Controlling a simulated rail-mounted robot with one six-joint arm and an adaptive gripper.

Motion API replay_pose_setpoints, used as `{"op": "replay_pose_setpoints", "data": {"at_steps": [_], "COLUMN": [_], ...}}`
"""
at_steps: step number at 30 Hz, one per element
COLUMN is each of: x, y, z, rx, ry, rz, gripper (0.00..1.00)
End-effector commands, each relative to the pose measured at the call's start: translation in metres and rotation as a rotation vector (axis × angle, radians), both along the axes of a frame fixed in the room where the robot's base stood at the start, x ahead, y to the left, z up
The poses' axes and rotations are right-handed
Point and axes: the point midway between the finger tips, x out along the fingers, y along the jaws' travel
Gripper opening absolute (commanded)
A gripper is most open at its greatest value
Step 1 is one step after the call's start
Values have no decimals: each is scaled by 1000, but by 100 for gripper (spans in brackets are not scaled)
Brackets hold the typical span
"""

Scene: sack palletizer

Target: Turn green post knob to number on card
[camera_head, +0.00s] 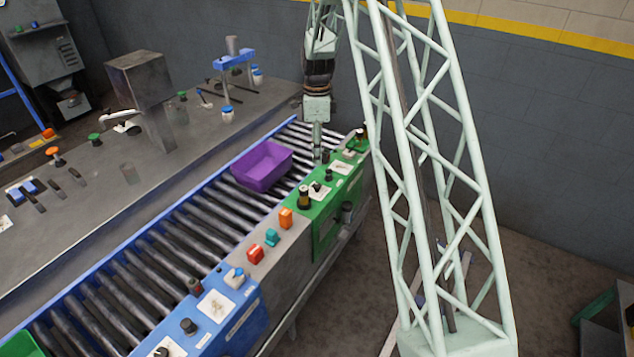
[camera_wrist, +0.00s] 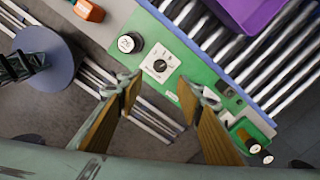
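The green post (camera_head: 328,206) is a green panel at the roller conveyor's side; it also shows in the wrist view (camera_wrist: 196,72). A small black knob (camera_wrist: 160,66) sits on a white dial plate (camera_wrist: 171,50) with marks around it; its setting is too small to read. My gripper (camera_wrist: 160,84) is open and empty, with a finger on either side below the knob in the picture. I cannot identify the number card.
A purple bin (camera_head: 262,166) lies on the rollers beside the green panel. Orange (camera_head: 286,217), teal (camera_head: 272,237) and red (camera_head: 255,254) pieces stand on the grey section. A blue panel (camera_head: 222,320) is nearer. Small fittings (camera_wrist: 255,148) crowd the green panel's far end.

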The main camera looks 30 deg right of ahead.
Motion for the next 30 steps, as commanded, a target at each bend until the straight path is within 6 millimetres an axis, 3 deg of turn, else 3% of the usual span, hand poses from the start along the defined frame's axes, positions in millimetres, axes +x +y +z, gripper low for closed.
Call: {"op": "replay_pose_setpoints", "data": {"at_steps": [8, 30], "x": [-1, -1], "y": [0, 0], "z": [-21, -112], "rx": [1, 1], "ry": [2, 2], "rz": [0, 0], "gripper": [34, 34]}}
